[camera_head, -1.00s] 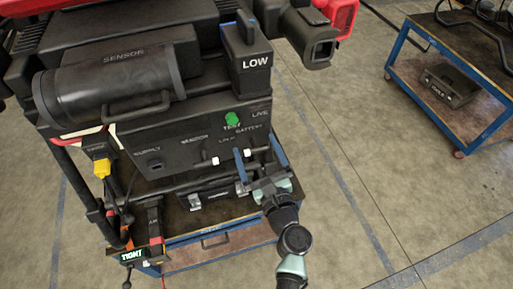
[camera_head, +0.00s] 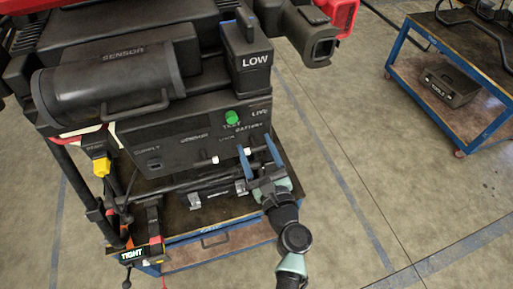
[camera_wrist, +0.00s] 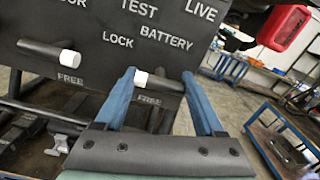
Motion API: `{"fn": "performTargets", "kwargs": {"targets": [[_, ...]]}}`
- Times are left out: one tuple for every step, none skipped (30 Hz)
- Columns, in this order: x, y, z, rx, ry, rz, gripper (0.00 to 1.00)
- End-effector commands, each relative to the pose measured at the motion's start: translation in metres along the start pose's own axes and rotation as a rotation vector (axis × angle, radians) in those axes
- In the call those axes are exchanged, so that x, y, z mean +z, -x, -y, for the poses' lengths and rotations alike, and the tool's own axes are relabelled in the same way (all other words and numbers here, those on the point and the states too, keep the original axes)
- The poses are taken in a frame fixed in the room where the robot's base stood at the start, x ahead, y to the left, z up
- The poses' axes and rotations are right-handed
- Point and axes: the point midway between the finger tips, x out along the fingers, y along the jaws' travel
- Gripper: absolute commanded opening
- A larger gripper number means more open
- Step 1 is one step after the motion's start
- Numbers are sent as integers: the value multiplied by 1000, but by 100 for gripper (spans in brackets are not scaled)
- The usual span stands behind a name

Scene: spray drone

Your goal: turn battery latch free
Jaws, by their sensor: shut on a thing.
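The battery latch is a short dark lever (camera_wrist: 168,84) with a white tip, lying roughly level on the dark panel (camera_wrist: 90,48) in the wrist view. LOCK is printed above it and FREE below it. Its white tip also shows in the head view (camera_head: 246,152). My gripper (camera_wrist: 162,88) has a blue finger on each side of the lever, the left one close by the white tip. The right finger covers the area near the lever's other end, so exact contact is hidden. The battery (camera_head: 249,75), marked LOW, stands above the panel.
A second white-tipped latch (camera_wrist: 48,53) sits left on the same panel. A green TEST light (camera_head: 232,118) is above. A cart (camera_head: 285,165) stands below the drone. Another blue cart (camera_head: 440,85) stands right, with open floor between.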

Motion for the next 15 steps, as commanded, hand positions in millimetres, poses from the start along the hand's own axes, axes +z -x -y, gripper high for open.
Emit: {"fn": "performTargets", "kwargs": {"targets": [[-1, 0, -1, 1, 18, 1, 16], [-2, 0, -1, 1, 31, 1, 16], [-2, 0, -1, 1, 50, 1, 16], [-2, 0, -1, 1, 66, 1, 16], [-2, 0, -1, 1, 85, 2, 16], [-2, 0, -1, 1, 112, 2, 16], [-2, 0, -1, 1, 133, 2, 16], [-3, 0, -2, 1, 157, 2, 16], [-3, 0, -2, 1, 190, 2, 16], [-3, 0, -1, 1, 216, 3, 16], [-3, 0, -1, 1, 245, 2, 16], [-4, 0, -1, 1, 280, 3, 16], [-4, 0, -1, 0, 310, 2, 16], [-4, 0, -1, 0, 338, 3, 16], [-4, 0, -1, 0, 377, 2, 16]]}}
